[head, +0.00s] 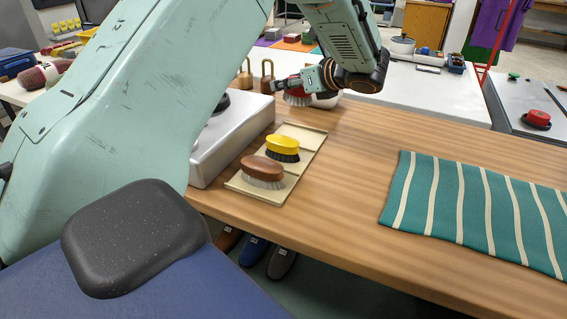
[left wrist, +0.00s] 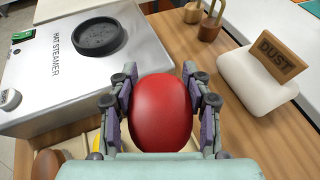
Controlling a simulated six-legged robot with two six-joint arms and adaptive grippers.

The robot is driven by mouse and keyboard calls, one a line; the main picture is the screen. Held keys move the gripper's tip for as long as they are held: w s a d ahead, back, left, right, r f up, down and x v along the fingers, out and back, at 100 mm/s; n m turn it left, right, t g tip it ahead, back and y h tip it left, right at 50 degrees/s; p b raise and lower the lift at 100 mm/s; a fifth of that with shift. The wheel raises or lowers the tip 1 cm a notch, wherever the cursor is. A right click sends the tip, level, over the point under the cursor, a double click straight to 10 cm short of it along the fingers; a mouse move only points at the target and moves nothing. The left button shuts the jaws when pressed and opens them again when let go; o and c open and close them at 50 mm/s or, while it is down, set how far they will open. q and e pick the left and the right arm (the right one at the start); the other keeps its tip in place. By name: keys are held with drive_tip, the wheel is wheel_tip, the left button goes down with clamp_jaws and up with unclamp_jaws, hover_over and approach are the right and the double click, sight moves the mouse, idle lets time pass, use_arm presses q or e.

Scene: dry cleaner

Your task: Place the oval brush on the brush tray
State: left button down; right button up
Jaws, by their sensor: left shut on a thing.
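My left gripper (head: 297,84) is shut on a red oval brush (left wrist: 161,110), whose pale bristles (head: 297,99) hang down in the head view. The fingers grip it on both sides, above the wooden table. The pale brush tray (head: 301,133) lies nearer the camera, beside the silver box. On it are a brown brush with pale bristles (head: 262,168) and a yellow brush with dark bristles (head: 283,144). The tray's far end is bare. In the left wrist view the tray is mostly hidden behind the gripper. My right gripper is in neither view.
A silver hat steamer (left wrist: 50,82) with a round black top stands left of the tray. A striped green cloth (head: 480,208) lies right. The table's middle is clear.

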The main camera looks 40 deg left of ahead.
use_arm(q)
drive_tip(key=shift+w+f+b, duration=0.4)
drive_tip(key=shift+f+b, duration=0.2)
drive_tip(key=shift+b, duration=0.1)
drive_tip(key=shift+r, duration=0.15)
drive_tip(key=shift+s+d+b, duration=0.1)
drive_tip(key=shift+s+b, duration=0.2)
drive_tip(key=shift+s, duration=0.2)
drive_tip(key=b, duration=0.2)
hover_over(290, 133)
wheel_tip(290, 133, down, 5)
drive_tip(key=shift+w+f, duration=0.15)
drive_tip(key=shift+f, duration=0.35)
drive_tip(key=f+b, duration=0.1)
drive_tip(key=f, duration=0.2)
drive_tip(key=shift+s+f+b, duration=0.2)
drive_tip(key=shift+f+b, duration=0.1)
drive_tip(key=shift+b, duration=0.1)
drive_tip(key=shift+w+f, duration=0.15)
drive_tip(key=shift+s+r, duration=0.2)
drive_tip(key=shift+s, duration=0.05)
drive_tip(key=shift+f, duration=0.15)
drive_tip(key=c, duration=0.7)
unclamp_jaws()
drive_tip(key=shift+w+f, duration=0.1)
drive_tip(key=shift+w, duration=0.05)
drive_tip(key=shift+o, duration=0.5)
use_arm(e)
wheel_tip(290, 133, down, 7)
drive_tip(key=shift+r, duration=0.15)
